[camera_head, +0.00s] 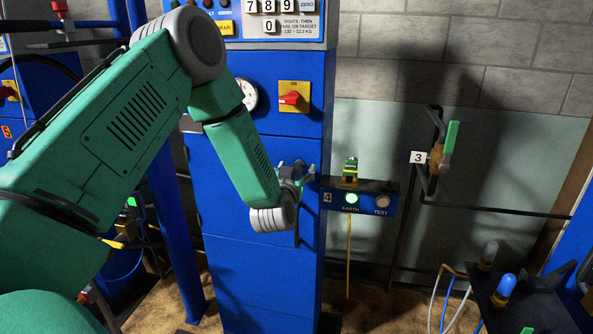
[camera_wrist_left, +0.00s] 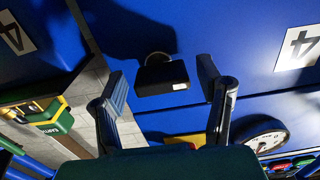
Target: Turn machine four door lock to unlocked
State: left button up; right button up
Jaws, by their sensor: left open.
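The machine four door lock is a small black knob (camera_wrist_left: 161,75) on the blue cabinet (camera_head: 262,275), with a white mark on its right end in the left wrist view. My left gripper (camera_head: 297,172) is in front of the cabinet in the head view, and it also shows in the left wrist view (camera_wrist_left: 164,80). Its fingers are apart on either side of the knob, with gaps visible. I cannot tell how deep the fingers reach. In the head view my left arm and gripper hide the knob. My right gripper is not in view.
A red switch on a yellow plate (camera_head: 294,97) and a round dial (camera_head: 247,94) are above my gripper. A box labelled EARTH and TEST (camera_head: 366,198) juts out to the right. A black rail (camera_head: 495,210) runs along the wall. Dark equipment with cables (camera_head: 520,300) stands at lower right.

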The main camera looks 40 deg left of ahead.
pick_arm(q)
jog(key=shift+d, duration=0.1)
jog(key=shift+c, duration=0.9)
jog(key=shift+s, duration=0.1)
jog(key=c, duration=1)
jog(key=shift+o, duration=0.2)
jog(key=shift+a, duration=0.25)
